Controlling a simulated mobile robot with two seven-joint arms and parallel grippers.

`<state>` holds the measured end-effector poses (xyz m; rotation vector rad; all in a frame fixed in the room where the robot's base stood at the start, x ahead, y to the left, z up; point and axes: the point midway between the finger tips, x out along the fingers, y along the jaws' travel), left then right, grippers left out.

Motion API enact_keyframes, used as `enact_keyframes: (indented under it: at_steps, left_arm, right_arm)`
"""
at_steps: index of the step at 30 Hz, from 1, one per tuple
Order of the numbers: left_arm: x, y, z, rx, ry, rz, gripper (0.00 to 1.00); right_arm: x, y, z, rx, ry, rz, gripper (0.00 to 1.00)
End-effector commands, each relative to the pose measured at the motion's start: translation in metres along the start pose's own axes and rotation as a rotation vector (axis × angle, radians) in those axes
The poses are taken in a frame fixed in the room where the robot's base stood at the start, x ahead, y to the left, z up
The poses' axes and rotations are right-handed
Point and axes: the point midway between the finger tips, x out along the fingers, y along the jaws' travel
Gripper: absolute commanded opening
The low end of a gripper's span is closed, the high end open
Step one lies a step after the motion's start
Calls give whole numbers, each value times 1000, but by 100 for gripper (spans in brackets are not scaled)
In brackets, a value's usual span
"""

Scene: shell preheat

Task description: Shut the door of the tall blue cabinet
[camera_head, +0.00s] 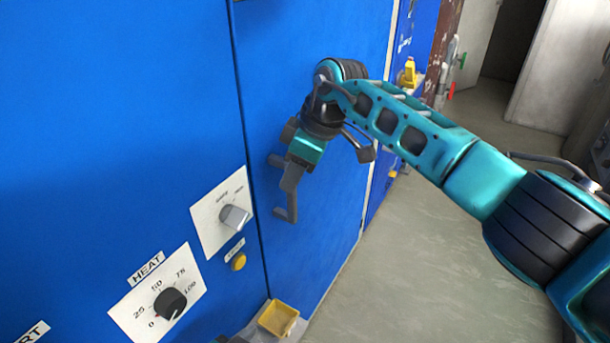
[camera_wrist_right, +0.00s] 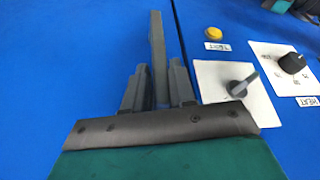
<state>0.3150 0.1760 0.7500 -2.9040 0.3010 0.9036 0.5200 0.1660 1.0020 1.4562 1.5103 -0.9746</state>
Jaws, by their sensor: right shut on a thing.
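The tall blue cabinet's door (camera_head: 325,235) is the blue panel right of the dark vertical seam in the head view. It looks about flush with the blue front beside it; any small gap is hard to judge. A grey bar handle (camera_head: 291,208) sits on the door near the seam. My right gripper (camera_head: 289,182) is shut on this handle. In the wrist view the handle (camera_wrist_right: 157,50) stands between the two dark fingers of the right gripper (camera_wrist_right: 155,92). My left gripper cannot be made out.
A blue control front with a black heat knob (camera_head: 171,303), a grey knob (camera_head: 235,216) and a yellow button (camera_head: 238,262) is left of the seam. A yellow tray (camera_head: 278,318) is low by the door. Open floor (camera_head: 400,270) lies to the right.

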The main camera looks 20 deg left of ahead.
Motion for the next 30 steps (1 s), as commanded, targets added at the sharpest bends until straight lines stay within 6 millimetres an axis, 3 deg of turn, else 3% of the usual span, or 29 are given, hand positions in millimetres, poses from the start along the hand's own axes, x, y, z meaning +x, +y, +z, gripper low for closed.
enact_keyframes:
  at_steps: [1, 15, 16, 21, 23, 30]
  left_arm:
    - [0, 0, 1, 0, 0, 0, 43]
    - [0, 0, 1, 0, 0, 1, 43]
    - [0, 0, 1, 0, 0, 1, 43]
    - [0, 0, 1, 0, 0, 1, 43]
    - [0, 0, 0, 0, 0, 1, 43]
    - [0, 0, 0, 0, 0, 1, 43]
  right_arm:
    - [6, -8, -6, -9, 4, -18, 0]
    - [6, -7, -11, -8, 13, -13, 0]
    - [6, -7, -11, -8, 13, -12, 26]
    - [5, -6, -11, -8, 13, -11, 43]
    - [5, -6, -11, -7, 12, -9, 47]
    - [3, -3, -9, -3, 9, -5, 47]
